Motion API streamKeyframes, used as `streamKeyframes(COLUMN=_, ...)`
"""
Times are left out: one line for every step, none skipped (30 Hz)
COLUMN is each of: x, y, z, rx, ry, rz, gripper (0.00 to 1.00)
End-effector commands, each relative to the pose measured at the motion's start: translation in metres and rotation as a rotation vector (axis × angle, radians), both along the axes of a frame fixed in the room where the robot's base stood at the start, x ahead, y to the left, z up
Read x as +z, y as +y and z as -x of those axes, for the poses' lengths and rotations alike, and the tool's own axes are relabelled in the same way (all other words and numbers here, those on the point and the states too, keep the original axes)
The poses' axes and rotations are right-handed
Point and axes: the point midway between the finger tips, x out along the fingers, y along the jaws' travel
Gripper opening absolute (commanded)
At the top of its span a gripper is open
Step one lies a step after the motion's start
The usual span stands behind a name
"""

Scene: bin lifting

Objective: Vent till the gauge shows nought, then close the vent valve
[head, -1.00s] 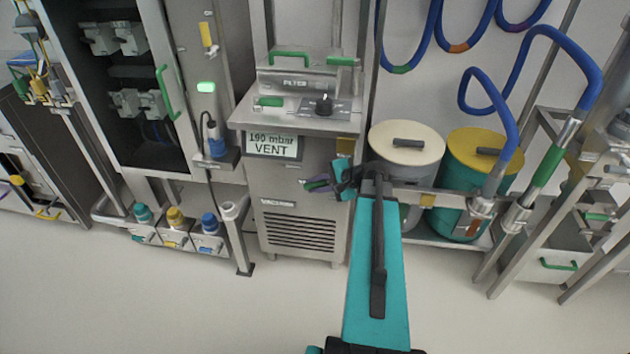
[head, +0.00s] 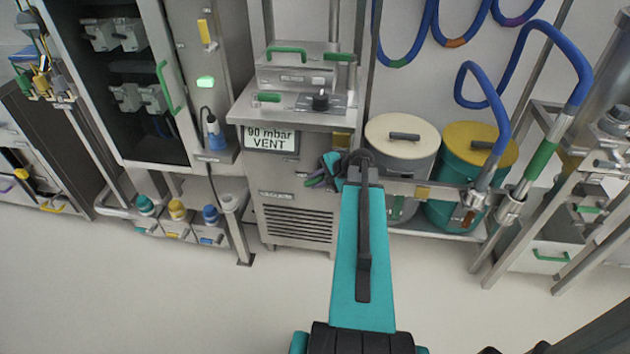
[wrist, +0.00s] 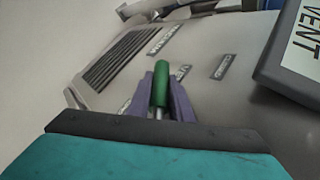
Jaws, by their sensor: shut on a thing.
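The gauge display (head: 270,139) on the front of the steel vacuum cabinet reads "90 mbar VENT". In the wrist view only the edge of the display (wrist: 296,45) and the word VENT show. My gripper (head: 316,181) is at the cabinet front, below and right of the display. In the wrist view its purple fingers are shut on a green handle (wrist: 161,84) with a metal stem, which looks like the vent valve handle. In the head view my gripper hides this handle.
Two drums, one with a cream lid (head: 402,136) and one with a yellow lid (head: 479,144), stand right of the cabinet (head: 295,212) behind a rail. Blue hoses (head: 494,105) hang above them. Capped bottles (head: 178,211) stand at lower left. The floor in front is clear.

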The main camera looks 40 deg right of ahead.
Motion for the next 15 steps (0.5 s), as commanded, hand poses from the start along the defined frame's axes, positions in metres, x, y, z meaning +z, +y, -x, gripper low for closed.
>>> streamKeyframes(x=-0.0041, y=0.0078, z=-0.0008, rx=0.014, ry=0.005, rz=-0.014, gripper=0.00)
streamKeyframes(x=-0.0042, y=0.0075, z=-0.0005, rx=0.014, ry=0.005, rz=-0.014, gripper=0.00)
streamKeyframes(x=-0.0041, y=0.0071, z=-0.0003, rx=0.014, ry=0.005, rz=-0.014, gripper=0.00)
streamKeyframes(x=-0.0042, y=0.0069, z=-0.0001, rx=0.013, ry=0.005, rz=-0.015, gripper=0.00)
streamKeyframes(x=-0.0042, y=0.0066, z=0.0000, rx=0.012, ry=0.006, rz=-0.014, gripper=0.00)
streamKeyframes(x=-0.0042, y=0.0063, z=0.0003, rx=0.012, ry=0.005, rz=-0.014, gripper=0.21)
streamKeyframes(x=-0.0043, y=0.0061, z=0.0005, rx=0.012, ry=0.006, rz=-0.015, gripper=0.26)
streamKeyframes(x=-0.0042, y=0.0058, z=0.0007, rx=0.011, ry=0.005, rz=-0.014, gripper=0.31)
streamKeyframes(x=-0.0039, y=0.0047, z=0.0011, rx=0.010, ry=0.005, rz=-0.014, gripper=0.38)
streamKeyframes(x=-0.0035, y=0.0041, z=0.0013, rx=0.009, ry=0.004, rz=-0.013, gripper=0.38)
streamKeyframes(x=-0.0032, y=0.0034, z=0.0015, rx=0.007, ry=0.004, rz=-0.012, gripper=0.38)
streamKeyframes(x=-0.0028, y=0.0027, z=0.0017, rx=0.007, ry=0.004, rz=-0.011, gripper=0.38)
streamKeyframes(x=-0.0026, y=0.0022, z=0.0018, rx=0.005, ry=0.003, rz=-0.011, gripper=0.38)
streamKeyframes(x=-0.0023, y=0.0018, z=0.0019, rx=0.004, ry=0.003, rz=-0.010, gripper=0.38)
streamKeyframes(x=-0.0021, y=0.0013, z=0.0021, rx=0.004, ry=0.003, rz=-0.010, gripper=0.38)
